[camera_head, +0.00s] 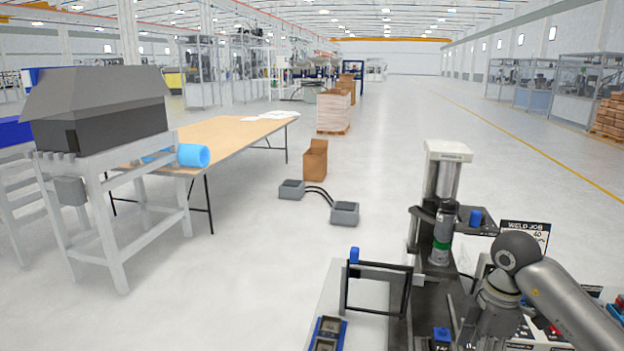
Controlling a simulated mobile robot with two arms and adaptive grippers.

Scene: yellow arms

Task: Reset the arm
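A grey jointed arm (560,303) enters from the lower right, with a dark rounded joint (517,251) at its upper bend. I cannot tell whether it is mine. Its lower end goes down among the equipment at the bottom right, and no fingertips can be made out. Neither of my grippers can be seen, and no arm comes in from the left.
A workstation with a white-topped column (448,152) and black frame (377,290) stands close at the lower right. A grey hooded machine (98,102) and wooden table (222,137) stand left. Grey pedals (344,213) and a cardboard box (315,160) sit mid-floor. Open floor lies around them.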

